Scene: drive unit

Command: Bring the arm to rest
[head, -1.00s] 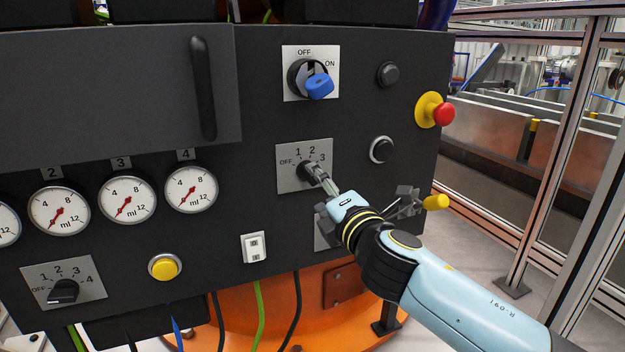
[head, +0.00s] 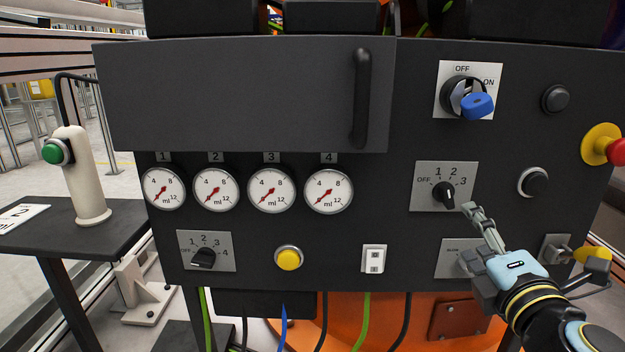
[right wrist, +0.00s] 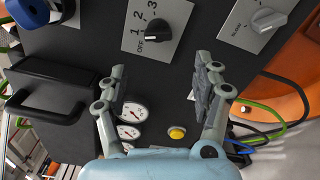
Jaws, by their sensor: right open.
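My right gripper (head: 474,213) is in front of the dark control panel, just below and to the right of the black three-position selector knob (head: 444,196). In the right wrist view the gripper (right wrist: 163,82) has its two fingers wide apart with nothing between them. The selector knob (right wrist: 154,33) stands on its light plate beyond the fingers, clear of them. Which mark the knob points to is hard to tell. My left gripper is in neither view.
A blue-handled switch (head: 476,104) is above, a red emergency button (head: 615,151) at the right edge. Near my right gripper are a yellow-tipped part (head: 592,254) and a lower plate (head: 452,258). A side table (head: 120,232) carries a green-button post (head: 80,180).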

